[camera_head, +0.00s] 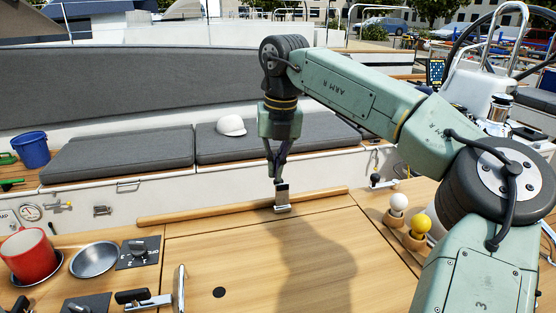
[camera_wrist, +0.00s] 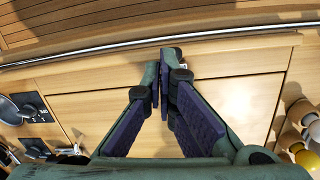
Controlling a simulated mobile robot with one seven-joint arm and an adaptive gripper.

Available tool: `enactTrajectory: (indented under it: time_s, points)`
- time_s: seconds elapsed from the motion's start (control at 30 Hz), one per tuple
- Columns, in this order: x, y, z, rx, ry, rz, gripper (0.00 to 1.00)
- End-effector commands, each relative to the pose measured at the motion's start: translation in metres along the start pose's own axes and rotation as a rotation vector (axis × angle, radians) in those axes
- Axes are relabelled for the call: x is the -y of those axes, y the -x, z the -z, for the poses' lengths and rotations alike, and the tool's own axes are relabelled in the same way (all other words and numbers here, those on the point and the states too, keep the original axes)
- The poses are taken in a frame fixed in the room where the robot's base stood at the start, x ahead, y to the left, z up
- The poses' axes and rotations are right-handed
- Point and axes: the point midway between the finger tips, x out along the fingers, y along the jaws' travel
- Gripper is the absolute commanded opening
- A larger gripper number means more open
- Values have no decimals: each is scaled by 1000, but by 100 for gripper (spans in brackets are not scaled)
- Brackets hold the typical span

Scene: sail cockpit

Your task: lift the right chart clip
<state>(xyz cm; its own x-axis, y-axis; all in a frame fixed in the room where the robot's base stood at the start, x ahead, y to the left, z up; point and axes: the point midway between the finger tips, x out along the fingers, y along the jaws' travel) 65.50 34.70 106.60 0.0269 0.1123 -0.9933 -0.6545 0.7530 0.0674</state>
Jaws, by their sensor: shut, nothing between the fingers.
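A small metal clip (camera_head: 283,208), which I take to be the right chart clip, is on the wooden table (camera_head: 230,265) near its far raised edge. My gripper (camera_head: 278,180) points down right at it, with its dark fingertips together. In the wrist view the fingertips (camera_wrist: 166,62) also meet, with nothing seen held between them. The fingers hide most of the clip there, and I cannot tell whether they touch it. Another metal clamp with a black handle (camera_head: 132,296) lies at the table's near left.
A red mug (camera_head: 30,257), a metal bowl (camera_head: 94,259) and a dial plate (camera_head: 138,253) are at left. White (camera_head: 398,203) and yellow (camera_head: 421,224) round-topped items stand at right. A wooden rail (camera_head: 180,215) edges the table's far side. The table's middle is clear.

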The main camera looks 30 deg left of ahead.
Motion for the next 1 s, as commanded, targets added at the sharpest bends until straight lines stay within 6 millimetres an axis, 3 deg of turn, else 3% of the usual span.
enactTrajectory:
  time_s: [0.4, 1.0]
  points:
    - [-3, -11, -19, -238, -14, 35, 0]
    - [-2, -14, -22, -296, -16, 45, 0]
